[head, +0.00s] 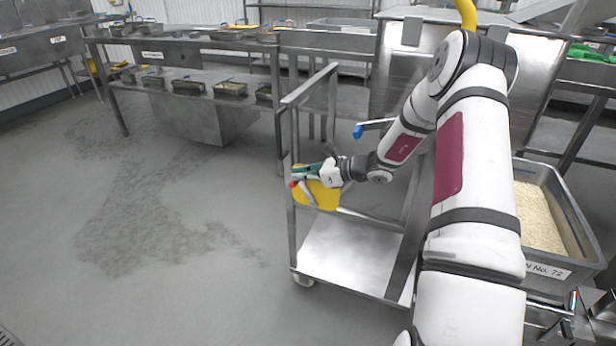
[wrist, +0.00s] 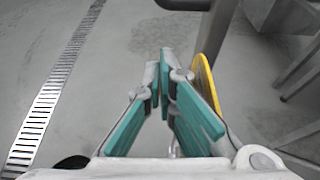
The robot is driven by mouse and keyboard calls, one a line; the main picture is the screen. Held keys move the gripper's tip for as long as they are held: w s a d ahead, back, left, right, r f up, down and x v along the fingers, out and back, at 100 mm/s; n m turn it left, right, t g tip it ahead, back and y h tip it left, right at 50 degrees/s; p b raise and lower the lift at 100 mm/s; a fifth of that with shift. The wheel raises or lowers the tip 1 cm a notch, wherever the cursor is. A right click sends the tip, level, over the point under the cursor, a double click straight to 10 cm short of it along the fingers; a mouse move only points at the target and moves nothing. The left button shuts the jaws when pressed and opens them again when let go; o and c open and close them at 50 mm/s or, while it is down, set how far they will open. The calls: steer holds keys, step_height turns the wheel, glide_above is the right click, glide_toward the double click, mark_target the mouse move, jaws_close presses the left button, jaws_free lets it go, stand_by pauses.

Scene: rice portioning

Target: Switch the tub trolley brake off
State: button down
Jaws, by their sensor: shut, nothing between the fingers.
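The tub trolley (head: 345,255) is a steel frame with a low shelf, standing in front of me. A yellow disc (head: 325,198) with a small red knob (head: 293,184) is at its left post; this looks like the brake. My gripper (head: 307,172), with teal finger pads, is at the top of the disc, close to the red knob. In the wrist view my gripper (wrist: 163,62) has its fingertips together with nothing between them. The yellow disc (wrist: 203,78) shows edge-on just right of the fingers. Contact with the brake cannot be told, and the lever's setting is unclear.
A blue handle (head: 358,131) sticks out behind my wrist. A tub of rice (head: 543,220) stands at the right, beside my arm. A steel bench (head: 190,80) with several small trays is behind on the left. The floor (head: 150,220) left of the trolley is clear.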

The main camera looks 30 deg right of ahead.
steer(key=shift+w+a+f, duration=0.1)
steer(key=shift+w+a, duration=0.2)
steer(key=shift+w, duration=0.05)
steer(key=shift+d, duration=0.1)
stand_by(0.4)
steer(key=v, duration=1.1)
steer(key=shift+s+d, duration=0.2)
steer(key=shift+s, duration=0.1)
steer(key=shift+s, duration=0.1)
